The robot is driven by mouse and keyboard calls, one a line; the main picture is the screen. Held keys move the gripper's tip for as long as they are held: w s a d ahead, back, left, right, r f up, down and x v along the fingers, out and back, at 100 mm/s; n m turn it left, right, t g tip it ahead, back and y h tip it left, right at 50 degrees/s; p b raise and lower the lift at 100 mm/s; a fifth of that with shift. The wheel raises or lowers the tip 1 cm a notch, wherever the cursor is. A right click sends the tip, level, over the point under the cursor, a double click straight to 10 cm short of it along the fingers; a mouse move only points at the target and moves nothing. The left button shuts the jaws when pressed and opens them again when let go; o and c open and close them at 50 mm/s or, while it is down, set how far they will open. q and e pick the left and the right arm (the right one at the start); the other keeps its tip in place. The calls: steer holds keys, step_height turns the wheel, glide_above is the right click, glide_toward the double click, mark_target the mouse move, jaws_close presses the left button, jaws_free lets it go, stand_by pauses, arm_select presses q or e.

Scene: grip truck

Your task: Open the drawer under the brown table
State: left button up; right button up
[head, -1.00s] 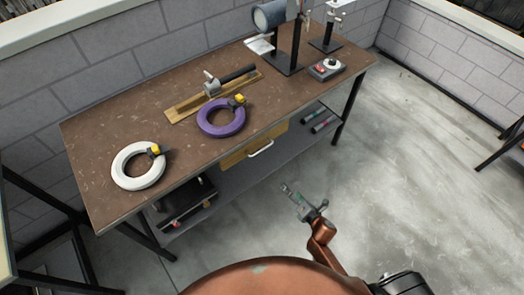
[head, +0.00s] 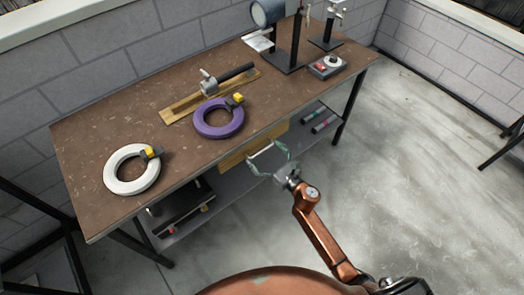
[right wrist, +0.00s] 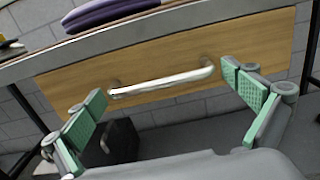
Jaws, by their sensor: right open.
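The brown table (head: 90,140) stands against the grey wall. Its wooden drawer (head: 236,156) sits under the front edge and looks closed. In the right wrist view the drawer front (right wrist: 75,82) fills the middle, with its silver bar handle (right wrist: 165,82) running across. My right gripper (head: 268,160) is open in front of the drawer. In the right wrist view its green-padded fingers (right wrist: 170,100) are spread wide to either side of the handle, with a gap to it. In the head view the gripper partly hides the handle. My left gripper is not in view.
On the table lie a white ring (head: 112,178), a purple ring (head: 205,128) and a wooden board with a metal tool (head: 180,105). A black case (head: 180,212) sits on the lower shelf at left.

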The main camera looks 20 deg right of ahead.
steer(key=shift+w+a, duration=0.1)
steer(key=shift+w, duration=0.1)
steer(key=shift+s, duration=0.1)
steer(key=c, duration=1.4)
